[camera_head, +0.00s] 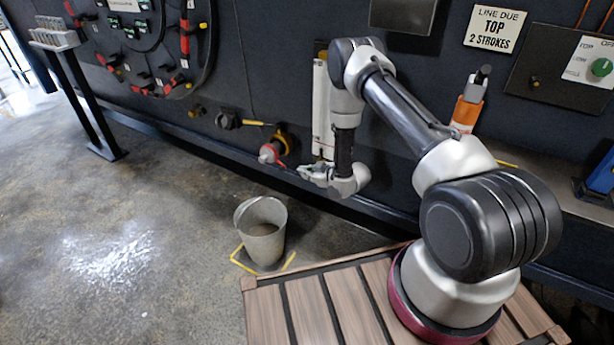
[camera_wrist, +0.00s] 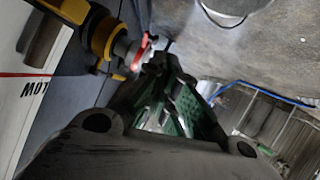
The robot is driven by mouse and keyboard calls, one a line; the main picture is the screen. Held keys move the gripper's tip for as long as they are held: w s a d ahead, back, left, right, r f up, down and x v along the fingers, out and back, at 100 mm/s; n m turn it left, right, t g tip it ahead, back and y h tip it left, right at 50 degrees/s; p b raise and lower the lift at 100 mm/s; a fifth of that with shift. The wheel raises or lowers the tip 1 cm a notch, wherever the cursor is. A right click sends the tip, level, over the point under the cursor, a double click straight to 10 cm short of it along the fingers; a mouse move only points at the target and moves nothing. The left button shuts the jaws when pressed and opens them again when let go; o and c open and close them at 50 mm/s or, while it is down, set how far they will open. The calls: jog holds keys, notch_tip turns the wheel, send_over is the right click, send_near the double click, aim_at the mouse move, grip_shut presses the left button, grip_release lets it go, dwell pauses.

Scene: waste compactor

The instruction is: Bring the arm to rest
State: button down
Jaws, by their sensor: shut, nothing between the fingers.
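My arm rises from its round base on the slatted wooden platform (camera_head: 375,282), bends at the elbow and reaches left toward the dark wall. My gripper (camera_head: 306,172) hangs at its end, pointing left, in front of the wall and above the floor. It is shut and empty. In the wrist view my gripper (camera_wrist: 160,64) shows its fingers drawn together at the tips, with nothing held between them.
A yellow and red valve fitting (camera_head: 275,147) is close left of my gripper; it also shows in the wrist view (camera_wrist: 108,40). A grey bucket (camera_head: 262,230) stands on the floor below, beside yellow markings. An orange-white bottle (camera_head: 467,108) stands behind my arm. Floor at left is open.

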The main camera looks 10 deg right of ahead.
dwell(0.4)
jog(key=s+d+f+m+g+h, duration=0.2)
jog(key=s+d+f+g+h, duration=0.3)
jog(key=s+f, duration=0.45)
jog(key=s+d+r+m+g, duration=0.2)
jog(key=s+d+r+g, duration=0.1)
jog(key=s+d+r, duration=0.2)
jog(key=s+d+r+m+g+h, duration=0.15)
jog(key=s+r, duration=0.25)
jog(key=r, duration=0.5)
jog(key=s+d+r+m+g+h, duration=0.15)
jog(key=s+r, duration=0.25)
jog(key=r, duration=0.6)
jog(key=s+d+r+m+g, duration=0.1)
jog(key=s+d+r, duration=0.25)
jog(key=r, duration=0.55)
jog(key=s+r+m+t, duration=0.1)
jog(key=s+r+t, duration=0.1)
jog(key=s+r, duration=0.6)
jog(key=s+a+r+m+t, duration=0.1)
jog(key=s+r+t, duration=0.2)
jog(key=s+r, duration=0.6)
notch_tip(320, 180, up, 9)
jog(key=shift+s+a+f+t+y, duration=0.1)
jog(key=shift+s+a+t+y, duration=0.2)
jog(key=shift+y, duration=0.1)
